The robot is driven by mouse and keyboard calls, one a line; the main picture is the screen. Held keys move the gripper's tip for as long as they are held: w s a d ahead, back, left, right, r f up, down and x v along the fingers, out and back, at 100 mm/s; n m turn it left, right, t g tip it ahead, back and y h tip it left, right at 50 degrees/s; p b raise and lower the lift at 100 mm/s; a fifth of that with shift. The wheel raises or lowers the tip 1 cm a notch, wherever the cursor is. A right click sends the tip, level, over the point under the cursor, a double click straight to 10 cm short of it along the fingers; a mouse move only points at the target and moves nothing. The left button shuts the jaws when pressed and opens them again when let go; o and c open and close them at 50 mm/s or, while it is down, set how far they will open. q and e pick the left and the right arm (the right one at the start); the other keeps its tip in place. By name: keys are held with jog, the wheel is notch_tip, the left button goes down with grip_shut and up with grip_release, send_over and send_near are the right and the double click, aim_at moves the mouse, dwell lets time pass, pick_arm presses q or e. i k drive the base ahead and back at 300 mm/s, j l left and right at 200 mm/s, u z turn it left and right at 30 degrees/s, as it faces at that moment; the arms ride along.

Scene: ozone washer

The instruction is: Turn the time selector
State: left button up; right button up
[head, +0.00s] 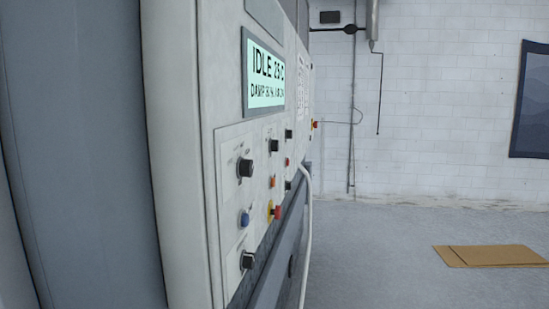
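The washer's control panel (232,195) is seen at a steep angle on the left. A large black knob (246,167) is at its upper left, and another black knob (247,260) is at its lower left. Smaller black knobs, one near the panel's top (273,145), are farther along. The labels are too small to read, so I cannot tell which knob is the time selector. The lit display (265,78) above reads "IDLE 25 C", with a second line that is hard to read. Neither of my grippers is in view.
A blue button (245,219) and a red and yellow button (276,212) sit between the knobs. A white hose (308,230) hangs along the washer's far edge. Flat cardboard (490,256) lies on the floor at right. The floor (390,240) between is clear.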

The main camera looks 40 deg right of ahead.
aim_at(273, 145)
jog(key=l, duration=0.65)
jog(key=i+l+z, duration=0.1)
jog(key=l, duration=0.55)
jog(key=i+l, duration=0.1)
jog(key=l, duration=0.55)
jog(key=k+l, duration=0.1)
jog(key=l, duration=0.9)
jog(key=k+l, duration=0.1)
jog(key=l, duration=1.95)
jog(key=k+z, duration=0.05)
jog(key=k, duration=0.05)
